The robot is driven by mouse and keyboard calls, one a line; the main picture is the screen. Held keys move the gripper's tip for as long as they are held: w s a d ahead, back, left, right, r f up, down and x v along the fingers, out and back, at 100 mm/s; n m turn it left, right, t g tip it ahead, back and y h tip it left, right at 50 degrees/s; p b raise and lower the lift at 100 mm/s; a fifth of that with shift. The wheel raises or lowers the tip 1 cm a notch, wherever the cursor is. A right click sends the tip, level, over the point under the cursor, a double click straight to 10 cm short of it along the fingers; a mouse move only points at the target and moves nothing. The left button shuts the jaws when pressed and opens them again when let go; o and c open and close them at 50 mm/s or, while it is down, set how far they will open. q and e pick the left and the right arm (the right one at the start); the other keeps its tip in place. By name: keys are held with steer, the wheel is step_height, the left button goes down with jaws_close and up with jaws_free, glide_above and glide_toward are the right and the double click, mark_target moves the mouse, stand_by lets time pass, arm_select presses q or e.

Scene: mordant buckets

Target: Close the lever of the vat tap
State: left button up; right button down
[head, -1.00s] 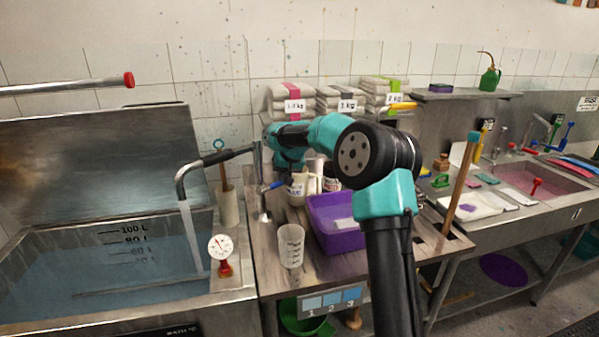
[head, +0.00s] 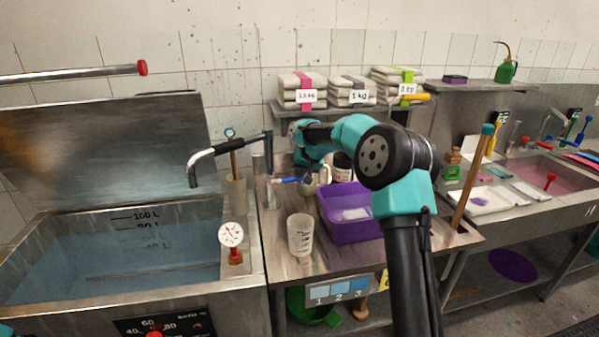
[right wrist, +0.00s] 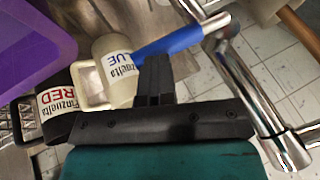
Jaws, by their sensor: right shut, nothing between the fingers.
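The vat tap (head: 230,147) has a dark, chrome-ended spout over the vat (head: 165,245) and a chrome post beside it. No water stream shows below the spout. Its blue lever (head: 287,180) points right from the post, roughly level. It also shows in the right wrist view (right wrist: 180,39), running out from the chrome post (right wrist: 250,95). My right gripper (head: 308,183) is shut and empty, close to the lever's free end. In the right wrist view its fingers (right wrist: 155,66) appear beside the lever; I cannot tell whether they touch. My left gripper is not in view.
A purple tub (head: 347,228) and clear beaker (head: 300,236) are on the bench. A gauge (head: 231,236) stands on the vat's rim.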

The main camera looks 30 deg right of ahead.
steer(key=shift+f, duration=0.15)
steer(key=v, duration=1.3)
steer(key=shift+d+r, duration=0.3)
steer(key=shift+d, duration=0.15)
steer(key=shift+w, duration=0.1)
